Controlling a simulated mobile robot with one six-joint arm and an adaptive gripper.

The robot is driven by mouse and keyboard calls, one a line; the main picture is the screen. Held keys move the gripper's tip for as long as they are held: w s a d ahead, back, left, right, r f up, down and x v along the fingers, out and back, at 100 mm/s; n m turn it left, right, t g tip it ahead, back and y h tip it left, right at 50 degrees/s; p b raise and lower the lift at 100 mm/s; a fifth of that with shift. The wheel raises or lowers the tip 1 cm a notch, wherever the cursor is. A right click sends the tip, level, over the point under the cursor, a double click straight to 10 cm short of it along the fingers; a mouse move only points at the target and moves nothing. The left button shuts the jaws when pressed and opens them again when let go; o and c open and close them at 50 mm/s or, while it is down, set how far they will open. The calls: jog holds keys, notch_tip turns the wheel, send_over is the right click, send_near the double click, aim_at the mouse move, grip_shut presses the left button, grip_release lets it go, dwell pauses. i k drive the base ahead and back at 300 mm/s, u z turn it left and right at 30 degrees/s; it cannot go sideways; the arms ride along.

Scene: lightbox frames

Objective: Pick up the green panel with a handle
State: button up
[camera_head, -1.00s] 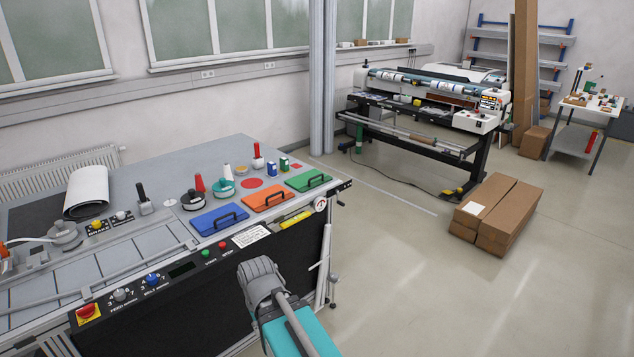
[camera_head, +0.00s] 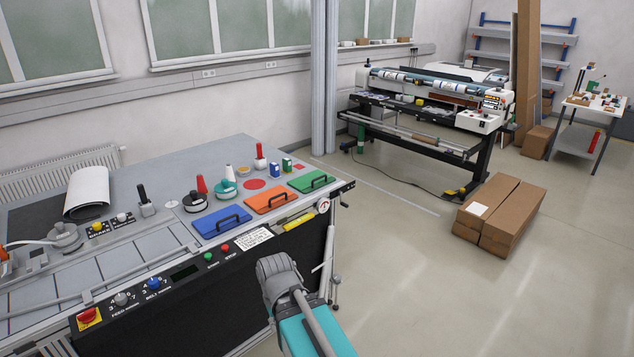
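The green panel (camera_head: 300,184) lies flat near the right end of the grey machine table (camera_head: 150,172). A black handle (camera_head: 319,181) stands up from its top. It is the rightmost of three panels in a row, with an orange panel (camera_head: 262,203) and a blue panel (camera_head: 210,225) to its left, each with a black handle. Part of my arm shows at the lower middle, in front of the table's front side and below the panels. My gripper's fingers are not in view, and nothing touches the green panel.
Behind the panels stand small bottles, tape rolls and stamps (camera_head: 260,160). A yellow tool (camera_head: 297,221) lies along the table's front edge. Cardboard boxes (camera_head: 498,215) lie on the floor to the right. The floor between table and boxes is clear.

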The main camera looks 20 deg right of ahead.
aim_at(307, 184)
jog(key=z, duration=0.05)
jog(key=i, duration=0.95)
jog(key=u, duration=0.1)
